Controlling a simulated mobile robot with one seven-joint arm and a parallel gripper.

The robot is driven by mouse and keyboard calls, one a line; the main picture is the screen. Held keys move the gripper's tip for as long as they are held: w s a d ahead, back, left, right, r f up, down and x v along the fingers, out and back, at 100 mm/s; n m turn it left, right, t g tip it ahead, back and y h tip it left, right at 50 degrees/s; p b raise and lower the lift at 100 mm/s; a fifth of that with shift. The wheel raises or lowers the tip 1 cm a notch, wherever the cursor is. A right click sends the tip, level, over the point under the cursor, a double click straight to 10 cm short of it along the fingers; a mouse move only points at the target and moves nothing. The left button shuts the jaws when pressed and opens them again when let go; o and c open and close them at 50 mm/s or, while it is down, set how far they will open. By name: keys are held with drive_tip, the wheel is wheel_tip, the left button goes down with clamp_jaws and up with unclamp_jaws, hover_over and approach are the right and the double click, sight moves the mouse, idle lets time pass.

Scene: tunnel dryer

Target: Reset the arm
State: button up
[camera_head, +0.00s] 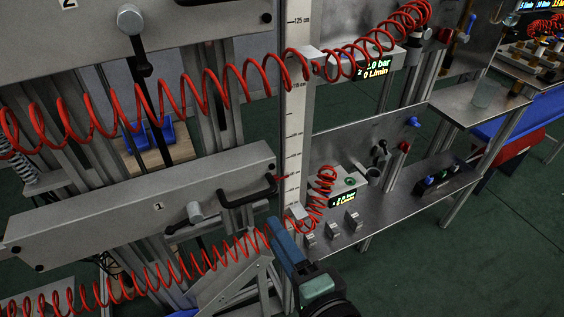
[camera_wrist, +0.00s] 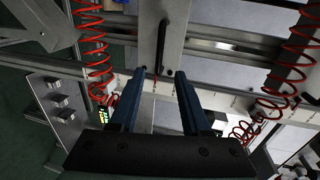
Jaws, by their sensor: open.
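My gripper (camera_head: 280,225) shows at the bottom middle of the head view, its blue finger pointing up and left. In the wrist view both blue fingers of my gripper (camera_wrist: 159,74) are spread apart with nothing between them. A black bar handle (camera_wrist: 161,46) on a grey panel shows just beyond the fingertips, apart from them in the picture. In the head view a black handle (camera_head: 247,191) sits on the right end of the lower panel marked 1 (camera_head: 110,213), up and left of my gripper. I cannot tell the exact distance between them.
Red coiled hoses (camera_head: 165,275) cross close behind my gripper. A white measuring post (camera_head: 294,130) stands upright behind it. A metal shelf (camera_head: 385,215) with small blocks and a lit display (camera_head: 343,198) is to the right. Green floor (camera_head: 420,280) is clear at lower right.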

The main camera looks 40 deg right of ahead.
drive_tip(key=shift+s+r, duration=0.1)
drive_tip(key=shift+s, duration=0.25)
idle(0.3)
drive_tip(key=w+a+r+n+t+y+p, duration=0.1)
drive_tip(key=w+a+r+n+t+p, duration=0.2)
drive_tip(key=r, duration=0.7)
drive_tip(key=w+a+r+n+t+p, duration=0.1)
drive_tip(key=w+a+r+n, duration=0.3)
drive_tip(key=r, duration=0.7)
drive_tip(key=w+a+r+n+t+y+p, duration=0.1)
drive_tip(key=w+a+r+n+t+p, duration=0.3)
drive_tip(key=r, duration=0.6)
drive_tip(key=s+a+r+n+t+y+p, duration=0.1)
drive_tip(key=s+a+r+n, duration=0.15)
drive_tip(key=r, duration=0.55)
drive_tip(key=s+a+r+n+t+p, duration=0.1)
drive_tip(key=s+a+r+n+t, duration=0.2)
drive_tip(key=r, duration=0.4)
drive_tip(key=s+a+r+n+y, duration=0.1)
drive_tip(key=a+r+n, duration=0.2)
drive_tip(key=r+n, duration=0.35)
wheel_tip(320, 180, down, 16)
drive_tip(key=m+b, duration=0.2)
drive_tip(key=b, duration=1.5)
drive_tip(key=shift+d, duration=0.15)
drive_tip(key=shift+f, duration=0.1)
